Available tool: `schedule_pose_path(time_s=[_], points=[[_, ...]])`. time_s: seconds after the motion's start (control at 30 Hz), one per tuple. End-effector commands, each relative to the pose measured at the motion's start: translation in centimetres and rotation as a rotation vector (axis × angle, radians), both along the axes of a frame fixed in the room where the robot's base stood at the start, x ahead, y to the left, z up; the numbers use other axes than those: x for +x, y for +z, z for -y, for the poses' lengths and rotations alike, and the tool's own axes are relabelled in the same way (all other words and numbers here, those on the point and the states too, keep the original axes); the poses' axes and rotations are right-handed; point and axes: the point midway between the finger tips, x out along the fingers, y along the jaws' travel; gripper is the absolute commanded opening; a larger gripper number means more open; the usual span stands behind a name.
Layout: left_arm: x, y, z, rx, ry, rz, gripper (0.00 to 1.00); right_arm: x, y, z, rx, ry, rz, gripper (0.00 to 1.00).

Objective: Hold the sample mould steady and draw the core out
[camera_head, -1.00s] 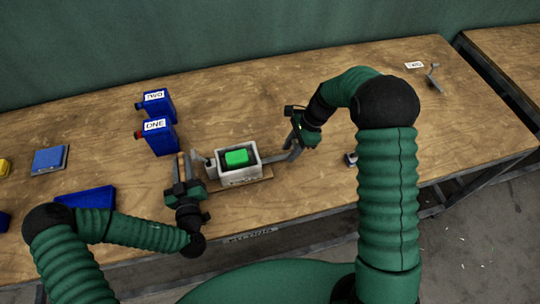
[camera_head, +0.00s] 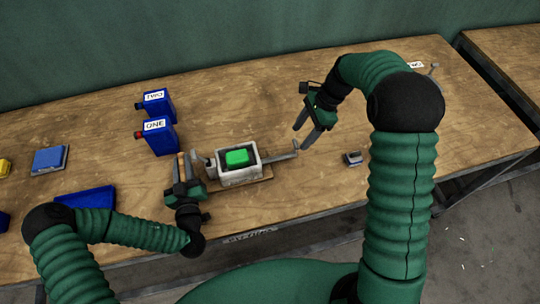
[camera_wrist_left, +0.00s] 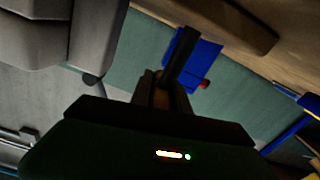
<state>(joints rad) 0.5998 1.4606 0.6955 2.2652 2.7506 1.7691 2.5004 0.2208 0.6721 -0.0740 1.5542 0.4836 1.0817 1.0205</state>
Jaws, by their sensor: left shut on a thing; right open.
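The sample mould (camera_head: 238,176) is a pale grey open box with a green block (camera_head: 237,158) inside, on a wooden base board (camera_head: 262,176). A grey bar, seemingly the core (camera_head: 280,157), sticks out of its right side and ends in a small upright piece. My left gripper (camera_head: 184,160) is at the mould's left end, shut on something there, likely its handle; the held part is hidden. In the left wrist view its fingers (camera_wrist_left: 175,75) show beside a large grey form. My right gripper (camera_head: 315,138) is open and empty, right of the bar's end and apart from it.
Blue containers labelled ONE (camera_head: 160,137) and TWO (camera_head: 156,104) stand behind left. A blue tray (camera_head: 86,199) and a blue-grey plate (camera_head: 50,159) lie further left. A small grey item (camera_head: 353,158) lies on the right. The table (camera_head: 240,90) behind the mould is clear.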

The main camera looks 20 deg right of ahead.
Motion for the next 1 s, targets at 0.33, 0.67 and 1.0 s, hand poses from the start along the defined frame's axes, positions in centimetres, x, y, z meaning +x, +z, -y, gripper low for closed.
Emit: schedule_pose_path(time_s=[0.33, 0.67, 1.0], points=[[0.0, -0.1, 0.1, -0.001, -0.002, -0.002, 0.00, 0.0, 3.5, 1.5, -0.001, -0.001, -0.001, 0.58], [0.0, 0.0, 0.1, -0.001, -0.002, -0.001, 0.45, 0.0, 3.5, 1.5, -0.001, -0.001, -0.001, 0.58], [-0.2, 0.0, 0.0, -0.001, 0.000, -0.001, 0.47, 0.0, 3.5, 1.5, -0.001, 0.000, -0.001, 0.58]])
